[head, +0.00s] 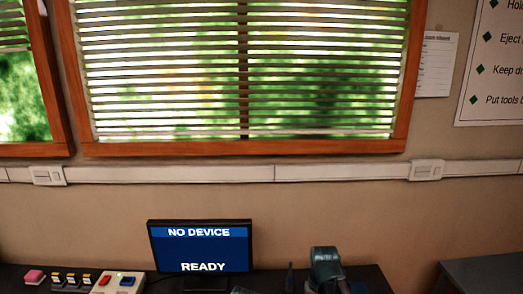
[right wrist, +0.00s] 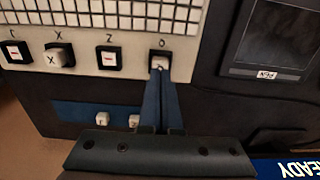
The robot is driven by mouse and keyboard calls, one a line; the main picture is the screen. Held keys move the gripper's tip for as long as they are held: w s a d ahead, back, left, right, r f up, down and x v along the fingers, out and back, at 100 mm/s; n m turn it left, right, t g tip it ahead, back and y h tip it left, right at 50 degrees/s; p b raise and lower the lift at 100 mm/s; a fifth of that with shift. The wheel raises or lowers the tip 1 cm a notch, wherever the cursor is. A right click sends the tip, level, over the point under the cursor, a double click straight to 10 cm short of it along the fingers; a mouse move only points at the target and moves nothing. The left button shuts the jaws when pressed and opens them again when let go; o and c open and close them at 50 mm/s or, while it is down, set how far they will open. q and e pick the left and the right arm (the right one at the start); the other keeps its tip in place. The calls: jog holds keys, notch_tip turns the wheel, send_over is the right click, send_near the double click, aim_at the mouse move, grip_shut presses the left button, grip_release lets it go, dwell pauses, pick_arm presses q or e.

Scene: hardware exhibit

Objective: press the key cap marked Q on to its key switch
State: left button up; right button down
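In the right wrist view a pale board (right wrist: 135,68) carries a row of marked switches. The white key cap (right wrist: 158,62) is at the switch below a mark that looks like Q, and appears to sit on it; its seating depth is unclear. My right gripper (right wrist: 160,74) has its two blue fingers together, tips at the cap and covering its near part. The X place has a white cap (right wrist: 58,57) on it. The Z switch (right wrist: 109,58) shows no lettered cap. My left gripper is not in view.
Two small white caps (right wrist: 102,118) lie on a blue strip (right wrist: 75,113) near my gripper. A dark framed panel (right wrist: 275,35) stands to the right. In the head view a monitor (head: 200,248) reads NO DEVICE, READY; a button box (head: 118,281) stands left of it.

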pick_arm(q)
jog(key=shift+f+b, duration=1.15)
pick_arm(e)
jog(key=shift+f, duration=1.1)
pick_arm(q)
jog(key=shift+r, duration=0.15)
pick_arm(e)
jog(key=shift+r, duration=0.1)
jog(key=shift+r+p, duration=3.5)
jog(key=shift+p, duration=0.1)
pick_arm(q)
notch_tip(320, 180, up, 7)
pick_arm(e)
jog(key=s+a+n+h, duration=0.1)
jog(key=s+a+n, duration=0.2)
jog(key=s+a, duration=0.7)
jog(key=s, duration=0.4)
jog(key=shift+s+a, duration=0.15)
jog(key=shift+a, duration=0.1)
